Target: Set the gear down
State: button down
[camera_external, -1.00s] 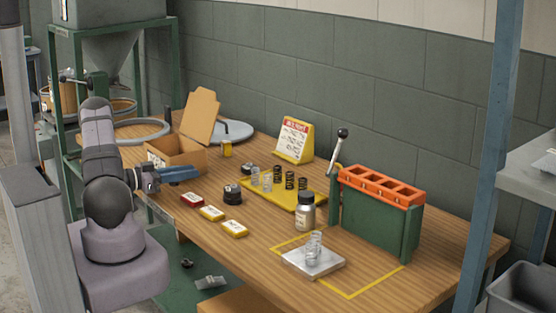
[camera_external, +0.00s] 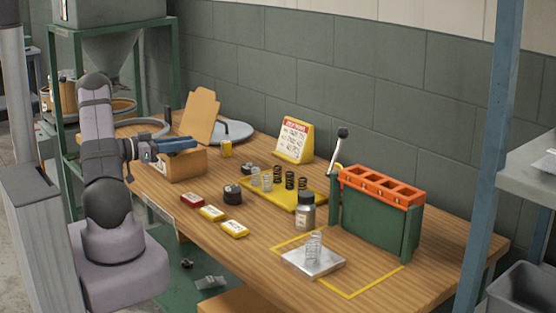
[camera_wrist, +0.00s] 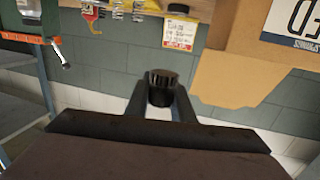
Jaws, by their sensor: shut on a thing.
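My gripper (camera_external: 192,143) is at the left end of the workbench, in front of and above the open cardboard box (camera_external: 185,166). In the wrist view my gripper (camera_wrist: 160,98) is shut on a small dark round piece (camera_wrist: 161,84), which I take to be the gear. Its teeth are too dark to make out. In the external view the gear cannot be made out at the blue fingers. In the wrist view the cardboard box's brown side (camera_wrist: 245,60) is at the upper right.
Red and yellow small boxes (camera_external: 211,214) lie near the front edge. A black round part (camera_external: 232,193), a yellow tray with springs (camera_external: 285,198) and a bottle (camera_external: 305,211) stand mid-bench. A green press with an orange top (camera_external: 381,186) is at right. A yellow-taped area holds a metal plate (camera_external: 313,262).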

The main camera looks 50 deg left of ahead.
aim_at(187, 189)
jog(key=shift+r, duration=0.6)
jog(key=shift+f, duration=0.1)
notch_tip(187, 189, down, 2)
jog(key=shift+f+b, duration=0.2)
jog(key=shift+b, duration=0.85)
jog(key=shift+f+p, duration=1)
jog(key=shift+f, duration=3.8)
jog(key=shift+f, duration=0.1)
